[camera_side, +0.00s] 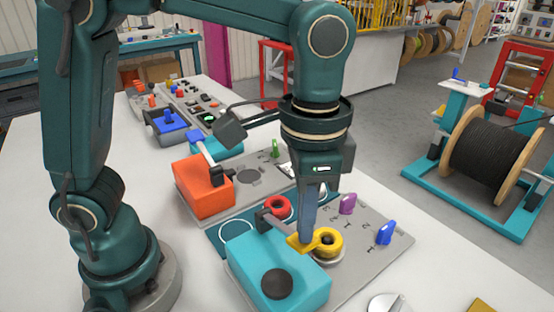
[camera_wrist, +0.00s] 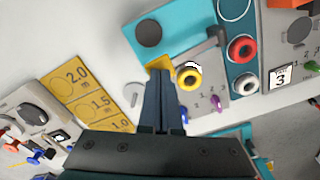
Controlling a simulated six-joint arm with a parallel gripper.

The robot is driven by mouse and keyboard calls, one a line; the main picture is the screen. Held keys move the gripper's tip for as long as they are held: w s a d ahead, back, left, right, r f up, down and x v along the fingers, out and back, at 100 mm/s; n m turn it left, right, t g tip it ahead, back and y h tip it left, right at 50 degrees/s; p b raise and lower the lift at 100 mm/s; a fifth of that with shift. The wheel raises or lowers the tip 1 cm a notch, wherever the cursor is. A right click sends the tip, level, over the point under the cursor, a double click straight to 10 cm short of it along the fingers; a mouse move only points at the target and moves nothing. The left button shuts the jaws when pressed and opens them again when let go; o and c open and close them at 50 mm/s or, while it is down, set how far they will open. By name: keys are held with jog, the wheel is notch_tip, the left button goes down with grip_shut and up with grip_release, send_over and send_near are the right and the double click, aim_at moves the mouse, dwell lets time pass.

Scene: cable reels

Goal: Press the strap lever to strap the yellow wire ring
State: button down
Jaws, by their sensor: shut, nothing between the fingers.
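The yellow wire ring (camera_side: 328,242) lies on the grey plate beside the teal box (camera_side: 275,262). It also shows in the wrist view (camera_wrist: 188,77), with a small white patch on its upper edge. The strap lever (camera_side: 278,228) is a grey arm on the teal box, ending in a flat yellow pad (camera_side: 299,243) next to the ring; the pad shows in the wrist view (camera_wrist: 159,63). My gripper (camera_side: 307,236) is shut and empty, pointing down, its tips at the pad. In the wrist view the fingertips (camera_wrist: 160,73) partly cover the pad. Whether they touch it I cannot tell.
A red ring (camera_side: 278,206) lies on the dark teal strip behind. Purple (camera_side: 347,204) and blue (camera_side: 386,232) knobs stand on the plate to the right. An orange box (camera_side: 203,187) with another lever stands behind.

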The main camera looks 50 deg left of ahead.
aim_at(303, 247)
jog(key=shift+f, duration=2.55)
notch_tip(303, 247, up, 12)
